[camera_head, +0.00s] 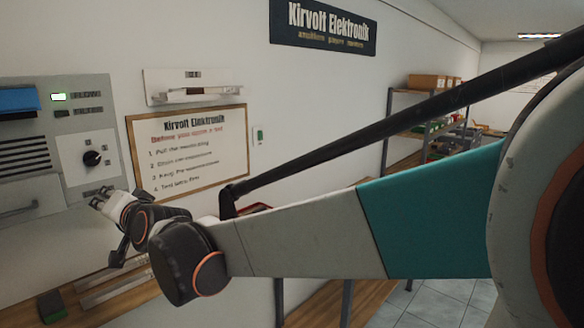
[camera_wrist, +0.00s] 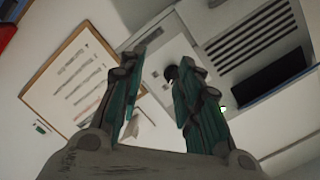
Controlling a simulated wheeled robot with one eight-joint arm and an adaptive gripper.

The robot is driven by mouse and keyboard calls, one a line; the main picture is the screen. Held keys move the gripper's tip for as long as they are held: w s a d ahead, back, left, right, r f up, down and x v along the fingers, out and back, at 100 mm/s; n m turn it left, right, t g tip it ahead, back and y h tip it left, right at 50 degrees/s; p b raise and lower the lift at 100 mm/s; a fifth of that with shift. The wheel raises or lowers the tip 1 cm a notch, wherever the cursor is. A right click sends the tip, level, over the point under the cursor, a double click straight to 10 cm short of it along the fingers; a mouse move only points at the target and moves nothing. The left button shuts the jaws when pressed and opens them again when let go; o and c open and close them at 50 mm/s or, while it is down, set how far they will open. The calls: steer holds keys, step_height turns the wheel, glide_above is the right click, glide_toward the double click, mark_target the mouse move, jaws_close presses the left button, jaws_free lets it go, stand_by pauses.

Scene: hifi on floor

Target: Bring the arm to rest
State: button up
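My gripper (camera_head: 102,199) shows at the left in the head view, in front of the wall and just below the grey panel. In the wrist view, my gripper's two fingers (camera_wrist: 158,75) stand apart with nothing between them. My arm reaches from the right edge across to the left in the head view. In the wrist view the panel appears tilted behind the fingers, with the knob (camera_wrist: 171,72) partly beside the right finger.
A framed notice board (camera_head: 190,145) hangs right of the panel, below a white wall unit (camera_head: 195,88). A wooden bench (camera_head: 130,285) runs below, with a dark green block (camera_head: 52,306) on it. Shelves with boxes (camera_head: 428,82) stand at the back right. Some tiled floor (camera_head: 435,305) is clear.

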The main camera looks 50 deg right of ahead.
steer(key=s+f+n+g+b, duration=0.4)
steer(key=s+f+b, duration=0.5)
steer(key=s+f, duration=0.6)
steer(key=s+d+f+n+g+h+b, duration=0.1)
steer(key=s+f+n+g+b, duration=0.4)
steer(key=s+f+b, duration=0.4)
steer(key=s+f, duration=0.3)
steer(key=f, duration=0.4)
steer(key=s+f, duration=0.3)
steer(key=f, duration=0.5)
steer(key=shift+s+d+b, duration=0.25)
steer(key=shift+b, duration=0.05)
